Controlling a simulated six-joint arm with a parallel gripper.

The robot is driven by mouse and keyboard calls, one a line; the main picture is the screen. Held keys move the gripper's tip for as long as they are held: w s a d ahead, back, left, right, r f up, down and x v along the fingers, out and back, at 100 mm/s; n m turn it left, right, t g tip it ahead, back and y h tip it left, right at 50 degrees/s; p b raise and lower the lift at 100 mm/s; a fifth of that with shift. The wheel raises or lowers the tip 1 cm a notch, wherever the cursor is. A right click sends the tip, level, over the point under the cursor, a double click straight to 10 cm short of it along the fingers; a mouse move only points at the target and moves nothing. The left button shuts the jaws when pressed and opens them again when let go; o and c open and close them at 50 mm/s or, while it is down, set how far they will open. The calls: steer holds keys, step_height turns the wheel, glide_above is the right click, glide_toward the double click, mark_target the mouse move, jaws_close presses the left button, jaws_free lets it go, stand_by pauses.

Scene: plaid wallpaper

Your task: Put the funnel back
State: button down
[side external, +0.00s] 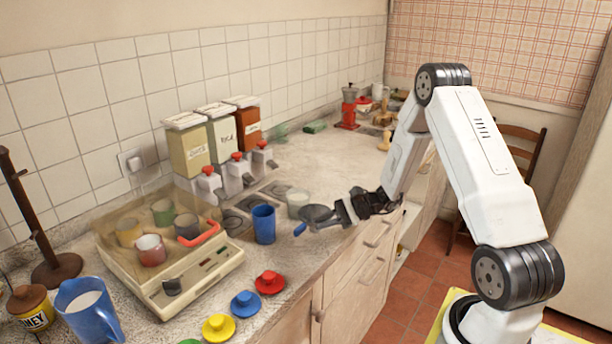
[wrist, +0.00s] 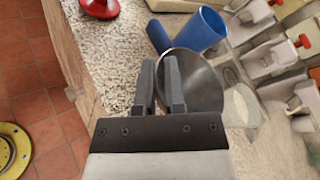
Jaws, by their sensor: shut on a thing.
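The funnel (side external: 318,213) has a grey metal cone and a blue spout. My gripper (side external: 345,208) is shut on the cone's rim and holds the funnel near the front edge of the counter, just right of a blue cup (side external: 264,225). The spout points down and left in the side view. In the wrist view the funnel's cone (wrist: 203,82) lies between and beyond my gripper's fingers (wrist: 160,80), with the blue spout beside the blue cup (wrist: 202,30). I cannot tell whether the funnel touches the counter.
Dispensers with red tops (side external: 236,172) stand behind the cup, before several canisters (side external: 222,140). A pale cup (side external: 297,203) stands close behind the funnel. A clear-covered machine (side external: 165,265) holds cups at left. Coloured lids (side external: 245,304) and a blue jug (side external: 88,308) are in front.

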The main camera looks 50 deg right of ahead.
steer(key=shift+w+f, duration=0.2)
steer(key=shift+f, duration=1.55)
steer(key=shift+f, duration=0.1)
steer(key=c, duration=0.7)
jaws_free()
steer(key=v, duration=1.2)
